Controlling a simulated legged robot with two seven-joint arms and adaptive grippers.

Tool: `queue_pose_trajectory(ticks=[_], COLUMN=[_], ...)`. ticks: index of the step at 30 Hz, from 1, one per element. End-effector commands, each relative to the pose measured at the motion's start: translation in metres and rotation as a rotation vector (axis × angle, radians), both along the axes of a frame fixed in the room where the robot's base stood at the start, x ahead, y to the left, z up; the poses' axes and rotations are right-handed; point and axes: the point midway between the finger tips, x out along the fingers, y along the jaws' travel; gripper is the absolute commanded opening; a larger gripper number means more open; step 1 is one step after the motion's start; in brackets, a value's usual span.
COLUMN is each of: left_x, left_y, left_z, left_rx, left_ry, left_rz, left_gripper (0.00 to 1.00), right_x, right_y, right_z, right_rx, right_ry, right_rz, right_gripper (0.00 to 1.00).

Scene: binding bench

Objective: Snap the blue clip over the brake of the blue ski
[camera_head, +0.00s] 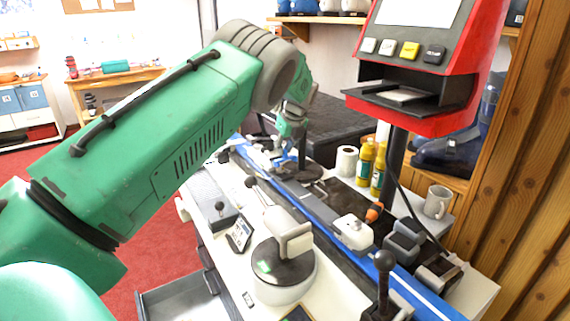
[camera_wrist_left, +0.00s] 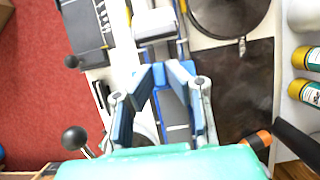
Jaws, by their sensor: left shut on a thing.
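The blue ski (camera_head: 322,207) lies lengthwise along the bench, running from the far left to the near right. A white binding part (camera_head: 352,232) sits on it; the brake itself I cannot make out clearly. My left gripper (camera_head: 287,148) is over the far part of the ski, small and partly hidden by its own wrist. In the left wrist view, its two blue-padded fingers close in on a small blue piece (camera_wrist_left: 159,75), which looks like the blue clip. A white block (camera_wrist_left: 154,24) stands just beyond the fingertips. I cannot tell whether the clip touches the ski. My right gripper is not in view.
A round white base with a black top (camera_head: 285,268) stands at the front of the bench. A red console (camera_head: 425,70) overhangs the right side. Yellow bottles (camera_head: 364,160), a paper roll (camera_head: 346,161) and a mug (camera_head: 438,202) stand behind the ski. A black lever (camera_head: 384,275) rises near the front.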

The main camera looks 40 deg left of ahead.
Motion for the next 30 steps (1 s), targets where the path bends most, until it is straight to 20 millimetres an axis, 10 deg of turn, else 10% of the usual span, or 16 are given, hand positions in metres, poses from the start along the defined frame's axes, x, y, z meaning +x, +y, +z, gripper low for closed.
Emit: queue_pose_trajectory(ticks=[12,30], left_x=[-0.002,-0.003], left_y=[-0.010,-0.012], left_z=[0.041,0.007], left_rx=[0.227,0.303], left_ry=[-0.044,-0.085], left_rz=[0.018,0.012], left_gripper=[0.00,0.00], right_x=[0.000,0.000], right_y=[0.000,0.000], right_z=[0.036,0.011], right_rx=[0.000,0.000], right_ry=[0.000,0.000], right_rz=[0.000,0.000], right_gripper=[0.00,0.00])
